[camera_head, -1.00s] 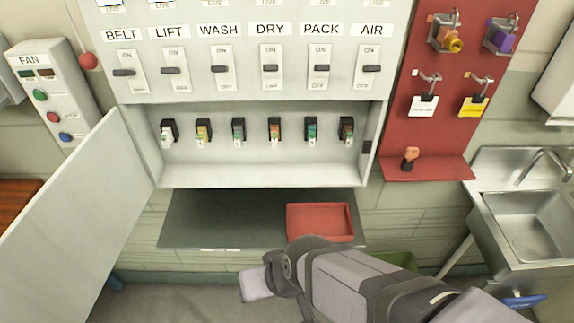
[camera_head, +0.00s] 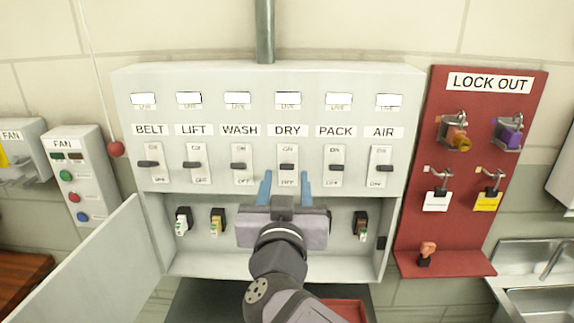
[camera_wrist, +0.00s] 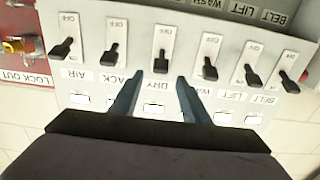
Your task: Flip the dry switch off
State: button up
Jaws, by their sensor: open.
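The dry switch (camera_head: 288,167) is a dark lever on a white plate under the DRY label (camera_head: 288,130), in the middle of the grey panel. It also shows in the wrist view (camera_wrist: 161,66), which is turned upside down. Its lever looks like those of its neighbours, lying toward the label side in the wrist view. My gripper (camera_head: 285,179) is open, with one blue finger on either side of the lower part of the dry plate. In the wrist view the fingers straddle the DRY label. I see nothing between the fingers, and contact cannot be told.
The wash switch (camera_head: 241,166) and pack switch (camera_head: 336,167) stand close on either side. An open cabinet (camera_head: 180,262) with several small breakers lies below, its door (camera_head: 100,262) swung out left. A red lockout board (camera_head: 455,200) with padlocks and tags hangs right.

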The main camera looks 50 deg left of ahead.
aim_at(287, 167)
jog(key=shift+p+x, duration=1.5)
jog(key=shift+x, duration=2.2)
jog(key=shift+f, duration=0.1)
jog(key=c, duration=1.1)
